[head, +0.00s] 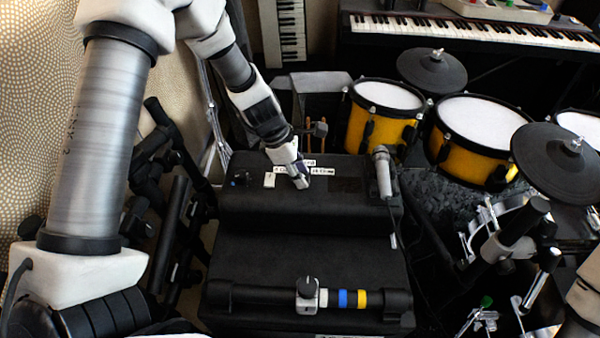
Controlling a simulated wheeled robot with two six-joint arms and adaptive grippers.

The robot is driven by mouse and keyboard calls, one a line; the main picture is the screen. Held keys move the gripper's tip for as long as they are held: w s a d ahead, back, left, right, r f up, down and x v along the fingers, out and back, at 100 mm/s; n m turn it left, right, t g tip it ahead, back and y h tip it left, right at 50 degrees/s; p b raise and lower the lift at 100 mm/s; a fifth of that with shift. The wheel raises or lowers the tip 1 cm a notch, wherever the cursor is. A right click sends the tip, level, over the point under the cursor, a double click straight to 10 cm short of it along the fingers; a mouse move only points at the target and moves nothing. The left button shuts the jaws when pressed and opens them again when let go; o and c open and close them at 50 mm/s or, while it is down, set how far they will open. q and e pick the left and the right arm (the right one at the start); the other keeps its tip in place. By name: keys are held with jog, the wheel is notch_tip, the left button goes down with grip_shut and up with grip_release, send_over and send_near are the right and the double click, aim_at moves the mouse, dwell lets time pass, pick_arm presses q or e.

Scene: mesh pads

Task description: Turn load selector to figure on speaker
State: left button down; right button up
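The speaker (300,213) is a black box with a stepped top in the middle of the head view. My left gripper (301,184) is lowered over its upper panel, fingertips at or just above the surface. I cannot tell whether the fingers are open or shut, or whether they touch anything. Small white labels (322,171) with unreadable print lie beside the gripper. My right gripper is out of view.
A microphone (383,172) stands at the speaker's right edge. A black bar with a knob (308,292) and coloured bands crosses the lower front. Yellow drums (383,118) and a cymbal (560,160) crowd the right. Black stands (172,235) fill the left. A keyboard (470,33) is behind.

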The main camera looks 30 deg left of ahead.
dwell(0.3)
pick_arm(q)
jog(key=shift+r+m+g+p, duration=0.15)
jog(key=shift+m+g+p, duration=0.15)
jog(key=shift+m+p, duration=0.75)
jog(key=m+g+p, duration=0.1)
jog(key=m+p, duration=0.1)
jog(key=shift+w+p, duration=0.1)
jog(key=shift+p, duration=0.3)
jog(key=m+g+p, duration=0.1)
jog(key=m, duration=0.1)
jog(key=m+p, duration=0.2)
jog(key=shift+w+m+g, duration=0.15)
jog(key=shift+m+g, duration=0.2)
jog(key=shift+g, duration=0.05)
jog(key=m+g+p, duration=0.1)
jog(key=m, duration=0.1)
jog(key=shift+m, duration=0.4)
jog(key=m+y+p, duration=0.1)
jog(key=m, duration=0.1)
jog(key=shift+w+d+m+g, duration=0.1)
jog(key=shift+w+m+g, duration=0.05)
jog(key=shift+m+g, duration=0.2)
jog(key=m, duration=0.1)
jog(key=m+y, duration=0.1)
jog(key=m, duration=0.1)
jog(key=m+g+y+p, duration=0.1)
jog(key=m, duration=0.1)
jog(key=shift+d+f+m, duration=0.15)
jog(key=shift+f+m, duration=0.1)
